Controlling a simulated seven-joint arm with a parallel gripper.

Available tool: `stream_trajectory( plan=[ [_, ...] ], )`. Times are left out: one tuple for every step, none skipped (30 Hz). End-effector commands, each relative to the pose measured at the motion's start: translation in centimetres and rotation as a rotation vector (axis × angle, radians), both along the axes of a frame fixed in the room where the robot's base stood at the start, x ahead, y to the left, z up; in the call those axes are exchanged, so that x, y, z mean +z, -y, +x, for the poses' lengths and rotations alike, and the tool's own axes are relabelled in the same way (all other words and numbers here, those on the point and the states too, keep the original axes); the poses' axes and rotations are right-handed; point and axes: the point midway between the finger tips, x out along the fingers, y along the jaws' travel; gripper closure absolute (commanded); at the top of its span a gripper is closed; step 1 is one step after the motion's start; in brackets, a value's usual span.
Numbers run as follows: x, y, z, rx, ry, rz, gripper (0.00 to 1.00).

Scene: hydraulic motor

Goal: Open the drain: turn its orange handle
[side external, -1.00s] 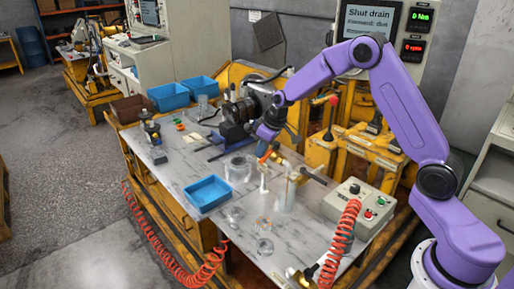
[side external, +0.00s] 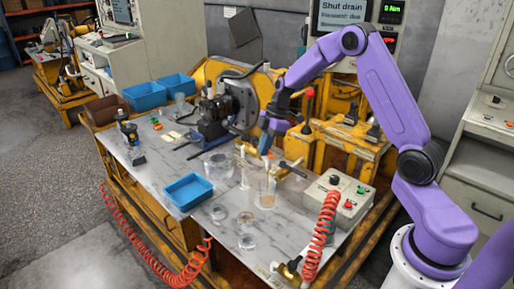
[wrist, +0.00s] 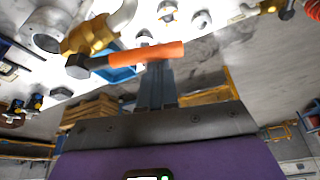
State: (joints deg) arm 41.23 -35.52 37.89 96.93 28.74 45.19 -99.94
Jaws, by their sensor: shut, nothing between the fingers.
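The orange handle (wrist: 146,53) lies nearly level across the wrist view, with a dark end at its left. The brass drain valve (wrist: 90,36) is just above it, with a pale metal spout. My gripper (wrist: 157,72) has its fingers together right below the handle's middle in that view. They hold nothing; whether they touch the handle I cannot tell. In the side view my gripper (side external: 266,143) points down beside the motor, and it largely hides the drain and handle. A clear beaker (side external: 267,194) stands below, with something tan low in it.
A blue tray (side external: 188,191) and several glass vessels stand on the marble-look bench. A grey control box (side external: 335,198) is to the right. The black motor (side external: 213,118) is behind, left of my gripper. The screen (side external: 353,17) reads "Shut drain".

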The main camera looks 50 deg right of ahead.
Motion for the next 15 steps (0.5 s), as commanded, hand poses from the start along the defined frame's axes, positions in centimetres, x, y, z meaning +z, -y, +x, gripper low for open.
stream_trajectory(
  plan=[
    [0.0,0.5,-0.1,0.036,-0.001,-0.001,1.0],
    [0.0,0.7,-0.2,0.059,0.0,-0.001,1.0],
    [0.0,0.9,-0.3,0.09,0.0,-0.001,1.0],
    [0.0,1.1,-0.3,0.111,0.001,-0.001,1.0],
    [0.0,1.2,-0.4,0.134,0.001,-0.001,1.0],
    [0.0,1.5,-0.5,0.161,0.0,-0.002,1.0],
    [-0.1,1.6,-0.5,0.178,0.0,-0.002,1.0],
    [0.0,1.8,-0.6,0.196,0.0,-0.002,1.0],
    [0.0,1.9,-0.6,0.202,0.001,-0.001,1.0],
    [0.0,2.0,-0.6,0.201,0.001,-0.001,1.0],
    [0.0,2.2,-0.7,0.2,0.001,-0.001,1.0],
    [0.0,2.3,-0.7,0.2,0.001,-0.001,1.0],
    [0.0,2.4,-0.7,0.199,0.001,-0.001,1.0],
    [0.0,2.5,-0.7,0.199,0.001,-0.002,1.0],
    [0.0,2.6,-0.7,0.199,0.001,-0.002,1.0]
  ],
)
